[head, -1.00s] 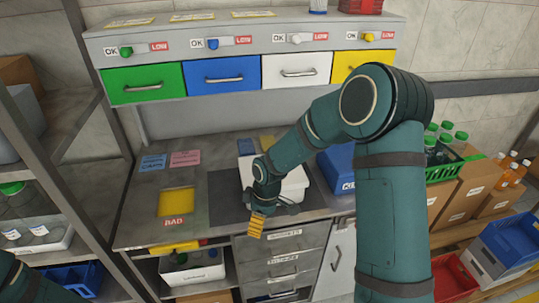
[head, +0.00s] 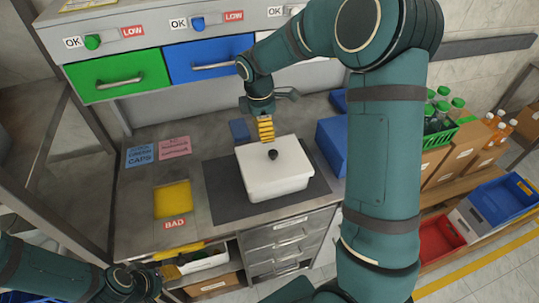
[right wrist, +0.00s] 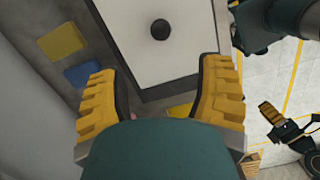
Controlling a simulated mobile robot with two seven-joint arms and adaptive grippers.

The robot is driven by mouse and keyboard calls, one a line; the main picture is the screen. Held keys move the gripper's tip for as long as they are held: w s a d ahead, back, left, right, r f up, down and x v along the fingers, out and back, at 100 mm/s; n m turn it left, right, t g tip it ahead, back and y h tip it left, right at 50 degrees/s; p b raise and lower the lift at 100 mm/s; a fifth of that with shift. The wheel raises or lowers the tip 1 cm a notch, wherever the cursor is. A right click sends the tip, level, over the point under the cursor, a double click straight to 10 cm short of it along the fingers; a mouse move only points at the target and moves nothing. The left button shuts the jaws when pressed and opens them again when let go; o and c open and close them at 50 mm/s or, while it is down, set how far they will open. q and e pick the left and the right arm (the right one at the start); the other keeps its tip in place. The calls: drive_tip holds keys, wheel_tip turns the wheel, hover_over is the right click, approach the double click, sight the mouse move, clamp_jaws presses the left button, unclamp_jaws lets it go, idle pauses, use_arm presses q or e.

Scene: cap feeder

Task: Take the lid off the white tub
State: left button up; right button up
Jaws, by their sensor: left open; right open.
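The white tub (head: 278,186) stands on a dark mat (head: 222,190) on the bench. Its flat white lid (head: 290,158) is on it, with a round black knob (head: 272,154) in the middle. The lid and knob also show in the right wrist view (right wrist: 160,29). My right gripper (head: 266,132) is open and empty, pointing down above the far edge of the lid, behind the knob and apart from it. Its yellow fingers (right wrist: 160,90) are spread wide in the right wrist view. My left gripper (head: 180,262) is open and low at the bench's front edge, away from the tub.
A blue bin (head: 331,147) stands close to the tub's right. A yellow BAD area (head: 172,199) and paper notes (head: 157,152) lie on the left of the bench. Drawers, the green one (head: 104,77) among them, overhang the back. Bare bench lies left of the mat.

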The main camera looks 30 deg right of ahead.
sight(273, 152)
drive_tip(key=f, duration=0.6)
drive_tip(key=shift+s+d+f, duration=0.3)
drive_tip(key=shift+s+d, duration=0.1)
drive_tip(key=f, duration=0.2)
drive_tip(key=d+f, duration=0.1)
drive_tip(key=f, duration=0.1)
drive_tip(key=shift+s+f, duration=0.15)
drive_tip(key=shift+f, duration=0.25)
clamp_jaws()
